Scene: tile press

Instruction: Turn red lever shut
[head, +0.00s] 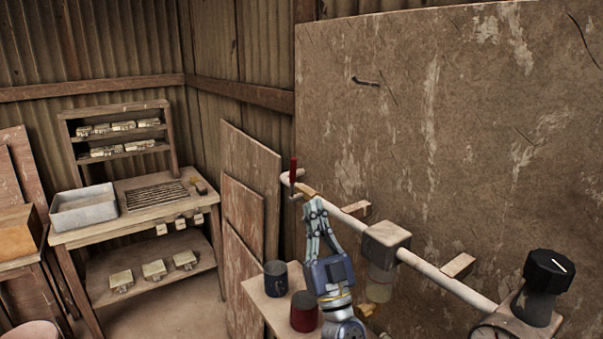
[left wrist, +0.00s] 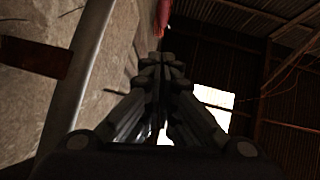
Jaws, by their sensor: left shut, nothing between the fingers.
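The red lever (head: 293,170) stands upright at the far left end of a pale pipe (head: 340,214) that runs along the wall board. In the left wrist view the red lever (left wrist: 163,14) shows at the top, just beyond the fingertips. My left gripper (head: 312,203) is shut and empty, just below and to the right of the lever, close to the pipe. It also shows in the left wrist view (left wrist: 163,62), where the pipe (left wrist: 75,85) runs along the left. I cannot tell whether the fingertips touch the lever. My right gripper is not in view.
A black knob (head: 548,270) sits at the pipe's right end, and a grey box fitting (head: 386,240) sits mid-pipe. A dark blue cup (head: 276,278) and a red cup (head: 304,312) stand on a small table beside my left arm. A wooden workbench (head: 90,233) stands farther left.

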